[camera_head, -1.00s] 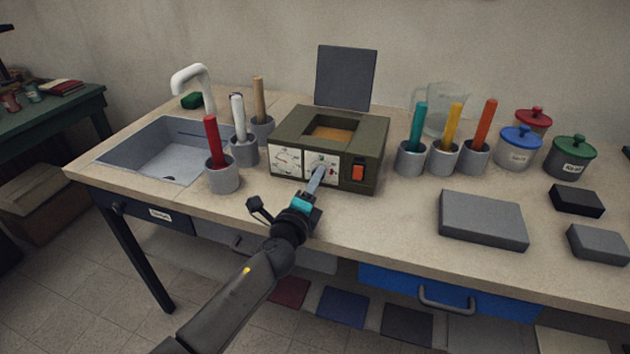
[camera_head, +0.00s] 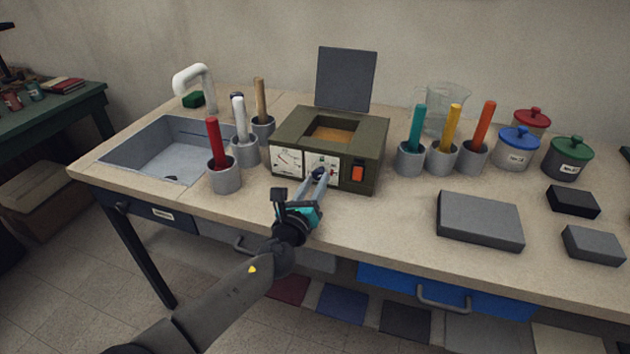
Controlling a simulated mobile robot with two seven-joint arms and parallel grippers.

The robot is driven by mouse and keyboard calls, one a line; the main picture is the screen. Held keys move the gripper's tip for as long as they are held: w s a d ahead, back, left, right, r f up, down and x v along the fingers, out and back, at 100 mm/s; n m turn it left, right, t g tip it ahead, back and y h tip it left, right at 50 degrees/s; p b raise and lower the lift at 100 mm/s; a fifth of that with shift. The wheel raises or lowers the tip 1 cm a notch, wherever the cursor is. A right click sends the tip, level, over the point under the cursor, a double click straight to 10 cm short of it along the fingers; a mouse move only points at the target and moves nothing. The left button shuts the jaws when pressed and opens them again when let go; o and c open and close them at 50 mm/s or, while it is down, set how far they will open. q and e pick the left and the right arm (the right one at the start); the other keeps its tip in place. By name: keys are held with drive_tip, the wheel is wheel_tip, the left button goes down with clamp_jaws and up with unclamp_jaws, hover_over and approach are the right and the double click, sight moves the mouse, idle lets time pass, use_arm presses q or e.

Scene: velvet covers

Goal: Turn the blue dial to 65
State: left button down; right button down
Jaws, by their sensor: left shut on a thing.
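An olive-green box device (camera_head: 356,144) stands on the bench with its lid up. Its front carries two white dial faces, the left one (camera_head: 287,162) with a red needle. The dark blue dial (camera_head: 318,173) is on the right face (camera_head: 329,164) and is partly hidden by my fingers. My left gripper (camera_head: 317,176) reaches in from below, its two fingers shut on the dial's knob from either side. The scale marks are too small to read. My right gripper is not in view.
An orange-red switch (camera_head: 357,173) is just right of the dial. Grey cups with coloured handles flank the device, the red-handled cup (camera_head: 224,174) nearest my left arm. A grey slab (camera_head: 480,219) lies to the right. The bench front (camera_head: 375,230) is clear.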

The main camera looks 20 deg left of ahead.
use_arm(q)
drive_tip(key=shift+m, duration=0.7)
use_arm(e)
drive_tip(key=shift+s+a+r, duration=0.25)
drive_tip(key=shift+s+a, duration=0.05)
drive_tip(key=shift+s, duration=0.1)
use_arm(q)
drive_tip(key=shift+m, duration=0.3)
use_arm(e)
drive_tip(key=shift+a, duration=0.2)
use_arm(q)
drive_tip(key=c, duration=0.5)
unclamp_jaws()
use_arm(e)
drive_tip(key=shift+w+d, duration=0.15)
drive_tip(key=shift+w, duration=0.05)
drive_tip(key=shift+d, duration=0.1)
